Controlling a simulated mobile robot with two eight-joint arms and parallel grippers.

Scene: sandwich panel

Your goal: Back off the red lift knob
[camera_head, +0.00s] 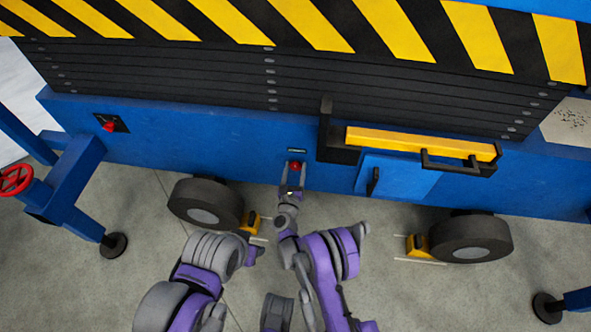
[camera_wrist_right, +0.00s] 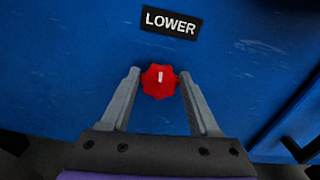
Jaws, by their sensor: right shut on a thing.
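A red star-shaped knob (camera_wrist_right: 160,82) sits on the blue panel just under a black plate reading LOWER (camera_wrist_right: 171,22). A white mark on its face points almost straight up. In the head view the same knob (camera_head: 295,166) is on the blue beam near the middle. My right gripper (camera_head: 291,183) reaches up to it. In the right wrist view my right gripper's fingers (camera_wrist_right: 160,86) stand either side of the knob, shut on it. Another red knob (camera_head: 108,124) sits on a dark plate at the beam's left end.
A yellow bar (camera_head: 420,143) with black brackets and a black handle stick out right of the gripper. Below are two wheels (camera_head: 203,204) (camera_head: 470,238) with yellow chocks. A red handwheel (camera_head: 15,180) is at far left.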

